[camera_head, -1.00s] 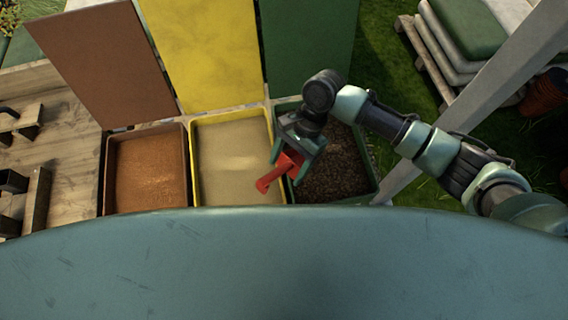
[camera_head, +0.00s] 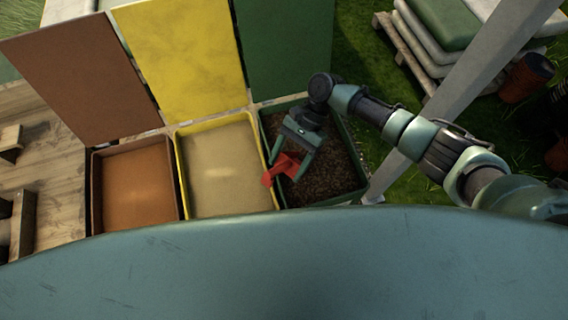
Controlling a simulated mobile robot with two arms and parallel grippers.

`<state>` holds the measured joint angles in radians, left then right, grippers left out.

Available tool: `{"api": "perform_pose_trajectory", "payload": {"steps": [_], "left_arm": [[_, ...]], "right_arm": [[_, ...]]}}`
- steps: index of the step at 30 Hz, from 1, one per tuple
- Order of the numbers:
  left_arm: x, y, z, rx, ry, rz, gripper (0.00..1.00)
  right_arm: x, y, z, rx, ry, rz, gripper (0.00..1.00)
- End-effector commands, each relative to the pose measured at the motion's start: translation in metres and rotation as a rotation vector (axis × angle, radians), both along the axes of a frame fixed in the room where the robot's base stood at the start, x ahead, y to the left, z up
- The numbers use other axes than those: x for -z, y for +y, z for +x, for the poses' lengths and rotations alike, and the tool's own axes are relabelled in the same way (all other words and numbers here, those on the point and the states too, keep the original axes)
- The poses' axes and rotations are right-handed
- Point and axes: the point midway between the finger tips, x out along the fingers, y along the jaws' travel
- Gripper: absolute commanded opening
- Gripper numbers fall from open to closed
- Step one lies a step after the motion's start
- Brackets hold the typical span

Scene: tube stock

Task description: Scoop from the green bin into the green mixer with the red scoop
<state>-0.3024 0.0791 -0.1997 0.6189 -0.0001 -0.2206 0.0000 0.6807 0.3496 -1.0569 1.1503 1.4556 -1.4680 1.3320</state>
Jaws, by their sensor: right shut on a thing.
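The green bin (camera_head: 352,150) stands open at the right end of the bin row, with dark brown crumbly stuff (camera_head: 335,168) in it. My right gripper (camera_head: 291,154) is shut on the red scoop (camera_head: 280,170). The scoop is over the left part of the green bin, near its left wall. I cannot tell whether the scoop touches the stuff or holds any. The green mixer cannot be made out. My left gripper is not in view.
A yellow bin (camera_head: 181,172) with pale sand and a brown bin (camera_head: 95,190) with orange-brown stuff stand to the left. Brown, yellow and green lids (camera_head: 290,45) rise behind them. A grey post (camera_head: 440,105) slants up on the right. My own body covers the bottom.

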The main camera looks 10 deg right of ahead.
Motion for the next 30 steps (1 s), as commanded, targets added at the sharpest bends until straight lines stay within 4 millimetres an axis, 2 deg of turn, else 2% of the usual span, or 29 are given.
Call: {"api": "perform_pose_trajectory", "payload": {"steps": [1,19,30], "left_arm": [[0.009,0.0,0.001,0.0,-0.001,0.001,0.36],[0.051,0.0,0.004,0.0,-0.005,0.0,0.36],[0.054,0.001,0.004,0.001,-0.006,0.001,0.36]], "right_arm": [[0.007,-0.002,0.002,0.0,-0.002,0.0,0.02],[0.03,-0.02,0.021,-0.001,-0.017,-0.016,0.02],[0.039,-0.037,0.037,-0.001,-0.115,-0.114,0.02]]}}
